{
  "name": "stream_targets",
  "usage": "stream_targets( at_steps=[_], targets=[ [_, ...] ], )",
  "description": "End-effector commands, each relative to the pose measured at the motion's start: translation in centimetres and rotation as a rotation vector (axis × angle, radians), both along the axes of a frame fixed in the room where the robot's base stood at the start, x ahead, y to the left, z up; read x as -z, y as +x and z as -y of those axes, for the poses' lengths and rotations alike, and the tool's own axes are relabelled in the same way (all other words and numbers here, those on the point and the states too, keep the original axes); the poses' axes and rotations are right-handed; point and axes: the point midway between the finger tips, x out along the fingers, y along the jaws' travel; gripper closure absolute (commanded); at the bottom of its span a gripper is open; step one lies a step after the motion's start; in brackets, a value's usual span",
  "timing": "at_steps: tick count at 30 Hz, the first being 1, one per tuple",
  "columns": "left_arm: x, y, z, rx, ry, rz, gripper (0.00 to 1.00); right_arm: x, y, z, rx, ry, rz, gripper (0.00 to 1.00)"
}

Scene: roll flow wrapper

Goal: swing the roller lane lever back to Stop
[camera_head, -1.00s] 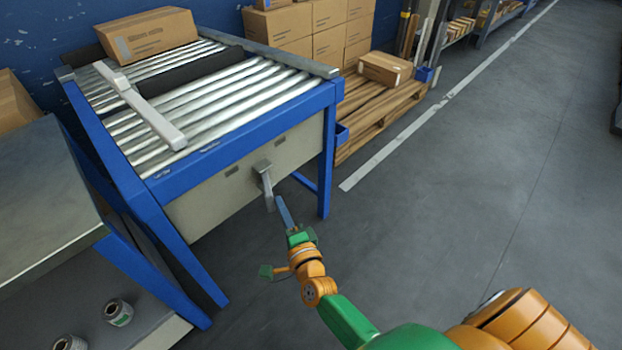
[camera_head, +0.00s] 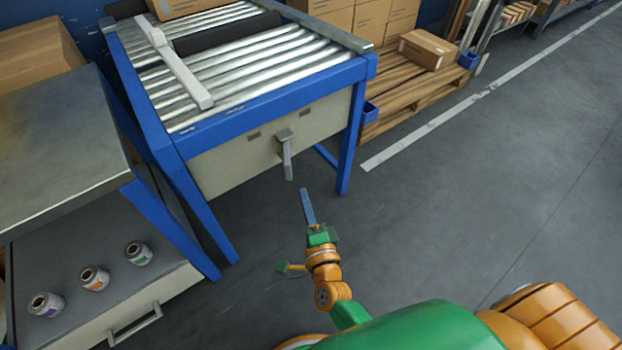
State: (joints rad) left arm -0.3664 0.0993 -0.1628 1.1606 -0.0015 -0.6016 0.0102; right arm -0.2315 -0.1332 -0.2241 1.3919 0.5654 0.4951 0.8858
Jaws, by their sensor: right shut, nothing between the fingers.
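The roller lane lever (camera_head: 287,160) is a grey handle on the beige front panel (camera_head: 232,165) of the blue-framed roller table. It hangs almost straight down from its mount, between two small dark marks on the panel; any wording there is too small to read. My right gripper (camera_head: 305,193) is shut and empty. Its narrow blue-grey fingers point up the picture, just below and right of the lever's lower end, with a small gap between them. My left gripper is not in view.
Metal rollers (camera_head: 255,60) with a pale crossbar (camera_head: 176,62) lie above the panel. A steel bench (camera_head: 60,150) stands at left over a lower shelf with three small rolls (camera_head: 95,277). A pallet (camera_head: 410,100) with cartons stands behind. The floor at right is clear.

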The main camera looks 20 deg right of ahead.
Motion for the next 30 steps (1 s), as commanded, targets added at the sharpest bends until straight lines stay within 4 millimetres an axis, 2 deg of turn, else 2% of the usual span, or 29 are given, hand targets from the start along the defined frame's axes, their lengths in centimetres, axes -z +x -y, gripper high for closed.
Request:
stream_targets(
  at_steps=[3, 6, 21, 23, 26, 28, 30],
  targets=[
    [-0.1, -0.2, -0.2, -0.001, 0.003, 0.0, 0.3, 0.0, -1.5, -0.9, 0.001, 0.001, -0.001, 1.0],
    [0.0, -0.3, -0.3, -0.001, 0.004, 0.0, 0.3, 0.0, -2.3, -1.4, 0.002, 0.0, 0.0, 1.0],
    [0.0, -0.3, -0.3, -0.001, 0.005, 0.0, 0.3, 0.0, -2.5, -1.5, 0.002, -0.003, 0.001, 1.0],
    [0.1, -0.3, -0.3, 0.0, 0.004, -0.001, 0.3, 0.7, -2.6, -1.8, -0.022, -0.041, -0.026, 1.0],
    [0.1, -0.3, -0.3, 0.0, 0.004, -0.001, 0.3, 5.8, -3.9, -3.0, -0.183, -0.294, -0.201, 1.0],
    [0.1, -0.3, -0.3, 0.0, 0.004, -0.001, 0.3, 11.3, -6.5, -3.4, -0.365, -0.555, -0.378, 1.0],
    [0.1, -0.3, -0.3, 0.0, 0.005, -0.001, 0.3, 16.2, -9.8, -2.5, -0.545, -0.791, -0.539, 1.0]
  ],
)
